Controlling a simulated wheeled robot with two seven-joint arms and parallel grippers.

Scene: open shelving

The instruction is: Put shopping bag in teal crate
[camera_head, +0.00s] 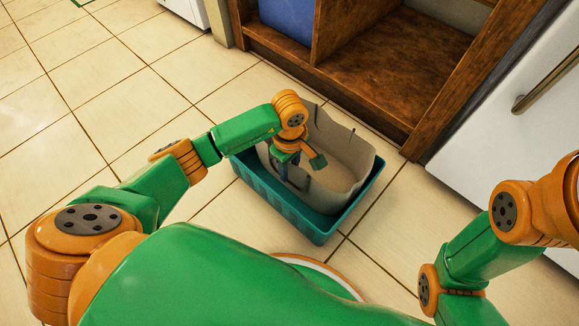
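The shopping bag (345,168) is a beige, open-topped bag. It stands inside the teal crate (318,228) on the tiled floor, with its upper walls rising above the crate's rim. My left gripper (301,166) is at the left part of the bag's opening, pointing down. Its fingers look spread apart, with one green fingertip over the bag's inside. Part of the bag's left side and the crate's left side are hidden behind my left gripper and forearm. My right gripper is out of view; only links of my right arm show at the lower right.
A brown wooden shelf unit (390,70) stands just behind the crate, with a blue bin (288,18) in its left compartment. A white appliance with a handle (520,120) is at the right. The tiled floor (90,90) at the left is clear.

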